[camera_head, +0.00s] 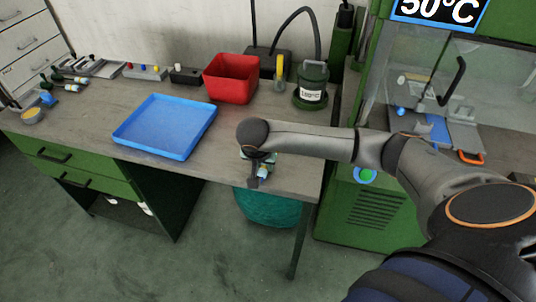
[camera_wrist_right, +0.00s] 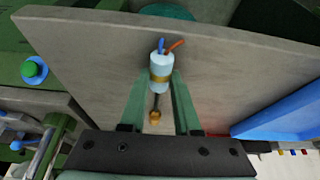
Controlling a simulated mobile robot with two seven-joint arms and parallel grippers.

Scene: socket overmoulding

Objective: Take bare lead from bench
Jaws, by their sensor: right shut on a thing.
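The bare lead (camera_wrist_right: 160,72) shows in the right wrist view as a pale blue cylinder with a gold band. A blue and an orange wire stick out of one end, and a dark stem with a brass-coloured tip lies at the other. My right gripper (camera_wrist_right: 161,84) has its two green fingers shut on the lead's body, one on each side. In the head view my right gripper (camera_head: 258,172) is over the front right part of the bench (camera_head: 222,186), with a small pale blue part of the lead between its fingers. My left gripper is out of view.
A blue tray (camera_head: 166,127) lies left of my right gripper, with a red bin (camera_head: 231,78) behind it. A dark pot labelled 180°C (camera_head: 312,87) stands at the back right. A green machine (camera_head: 365,210) stands to the right. A teal bin (camera_head: 266,207) is below the bench edge.

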